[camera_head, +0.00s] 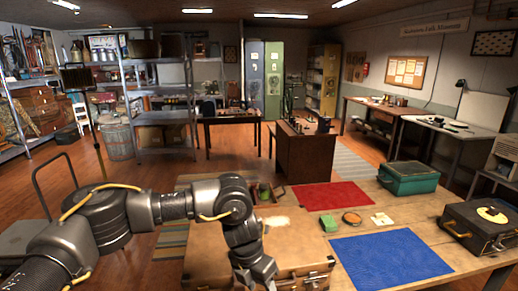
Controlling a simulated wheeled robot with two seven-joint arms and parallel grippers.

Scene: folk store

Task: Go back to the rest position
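My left arm comes in from the left and bends down at the middle of the camera_head view. My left gripper (262,274) points down over the tan case (210,248) on the near wooden table, close to the bottom edge of the picture. Its fingers are dark and small, so I cannot tell whether they are open or shut, or whether they touch the case. My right gripper is not in view.
The wooden table (432,236) also holds a blue mat (389,258), a red mat (320,196), a teal box (409,178), a black case (481,226) and small items between the mats. Shelves (160,103) stand behind.

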